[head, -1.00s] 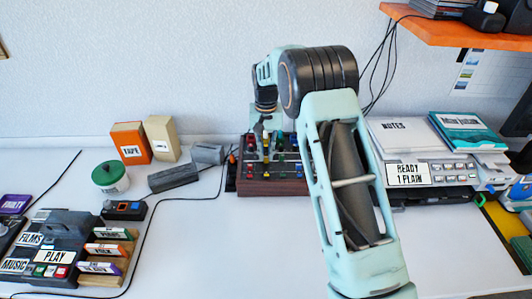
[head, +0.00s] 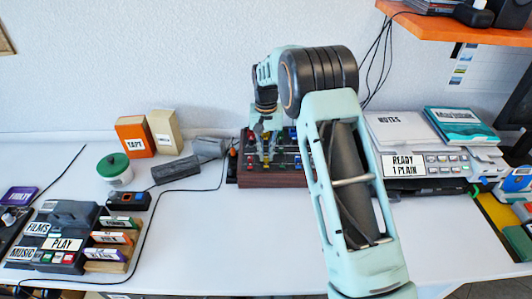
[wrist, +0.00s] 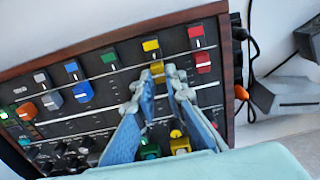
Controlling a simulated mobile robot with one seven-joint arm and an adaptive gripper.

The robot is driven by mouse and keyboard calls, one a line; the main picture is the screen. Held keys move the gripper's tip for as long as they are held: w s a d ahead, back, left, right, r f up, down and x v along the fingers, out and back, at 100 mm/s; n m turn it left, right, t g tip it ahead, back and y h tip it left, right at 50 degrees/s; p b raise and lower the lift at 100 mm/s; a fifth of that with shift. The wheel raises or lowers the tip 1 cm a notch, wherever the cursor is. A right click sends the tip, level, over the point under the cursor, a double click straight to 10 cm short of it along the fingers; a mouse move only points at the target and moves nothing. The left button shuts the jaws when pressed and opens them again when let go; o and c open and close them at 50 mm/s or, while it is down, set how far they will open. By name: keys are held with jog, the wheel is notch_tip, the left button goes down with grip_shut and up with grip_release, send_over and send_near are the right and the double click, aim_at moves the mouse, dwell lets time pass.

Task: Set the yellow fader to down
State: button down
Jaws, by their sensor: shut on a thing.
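The fader console (head: 270,179) is a wood-sided panel at the back middle of the desk in the head view. In the wrist view, its dark panel (wrist: 120,80) carries a row of coloured faders. The yellow fader cap (wrist: 157,67) sits below a yellow marker (wrist: 151,46). My gripper (wrist: 166,76) has its fingertips close together at this cap and is shut on it, partly hiding it. In the head view, my gripper (head: 266,155) reaches down onto the console, and its fingertips are too small to read clearly.
The red fader (wrist: 202,60) is just right of the yellow one; the blue fader (wrist: 82,90) is further left. A green knob (wrist: 150,150) and a yellow knob (wrist: 178,143) sit below the fingers. A grey block (head: 175,173) and a cable lie left of the console.

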aim_at(267, 156)
jog(key=c, duration=2)
grip_release()
jog(key=shift+o, duration=0.2)
jog(key=shift+r, duration=0.1)
notch_tip(267, 156, up, 12)
jog(key=shift+d, duration=0.1)
